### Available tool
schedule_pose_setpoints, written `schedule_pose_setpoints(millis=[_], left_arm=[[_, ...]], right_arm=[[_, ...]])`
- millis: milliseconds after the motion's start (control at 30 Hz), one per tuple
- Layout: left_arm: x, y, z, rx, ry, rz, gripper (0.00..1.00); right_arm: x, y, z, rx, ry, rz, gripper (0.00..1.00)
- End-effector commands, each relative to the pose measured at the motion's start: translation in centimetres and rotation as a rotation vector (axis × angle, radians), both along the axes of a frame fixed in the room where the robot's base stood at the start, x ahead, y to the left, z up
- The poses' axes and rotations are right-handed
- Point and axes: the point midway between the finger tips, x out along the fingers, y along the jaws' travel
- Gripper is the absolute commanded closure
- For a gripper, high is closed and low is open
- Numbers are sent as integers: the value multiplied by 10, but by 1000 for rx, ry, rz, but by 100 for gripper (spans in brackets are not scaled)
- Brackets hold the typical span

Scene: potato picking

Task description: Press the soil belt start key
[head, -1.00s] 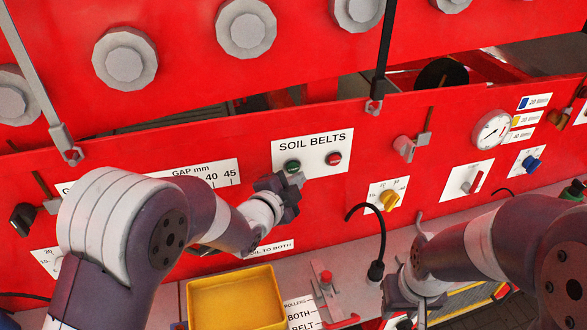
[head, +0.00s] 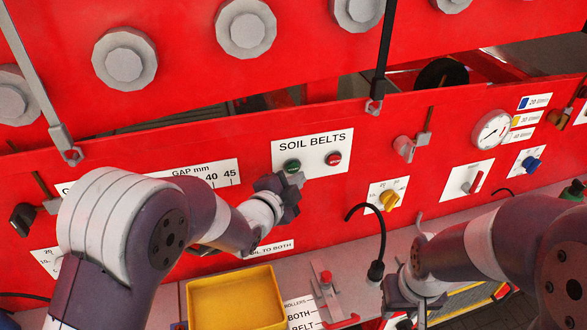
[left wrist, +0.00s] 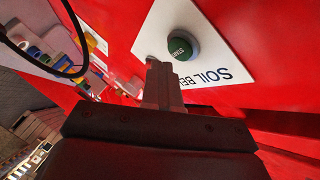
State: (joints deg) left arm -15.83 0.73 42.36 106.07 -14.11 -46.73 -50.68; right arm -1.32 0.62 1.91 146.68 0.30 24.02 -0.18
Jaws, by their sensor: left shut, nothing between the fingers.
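The soil belts panel (head: 312,149) is a white plate on the red machine front. It carries a green start key (head: 292,166) on the left and a red key (head: 333,158) on the right. In the left wrist view the green key (left wrist: 182,45) reads START. My left gripper (head: 295,179) is shut and empty, its fingertips just below the green key. In the left wrist view its shut fingertips (left wrist: 157,65) are close beside the key; I cannot tell whether they touch. My right gripper (head: 412,300) is low at the right, its fingers unclear.
A yellow tray (head: 236,297) stands on the grey ledge below my left arm. A black cable (head: 381,235) rises in a curve from the ledge. A yellow knob (head: 389,200) and a gauge (head: 492,130) are on the red front to the right.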

Motion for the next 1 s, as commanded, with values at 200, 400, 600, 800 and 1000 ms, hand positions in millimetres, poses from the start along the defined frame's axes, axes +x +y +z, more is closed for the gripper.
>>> schedule_pose_setpoints(millis=[200, 400, 600, 800, 1000], left_arm=[[2, 1, -1, 0, 0, 0, 100], [8, 3, 0, 0, -1, 1, 100], [8, 3, 0, 0, 0, 0, 100], [9, 3, 0, 0, 0, 0, 100], [11, 4, 0, 0, 0, 0, 100]], right_arm=[[0, 0, -3, 0, 0, 0, 60], [0, 0, -7, 0, 0, 0, 60], [0, 0, -6, 0, 0, 0, 60], [0, 0, -6, 0, 0, 0, 60], [0, 0, -7, 0, 0, 0, 60]])
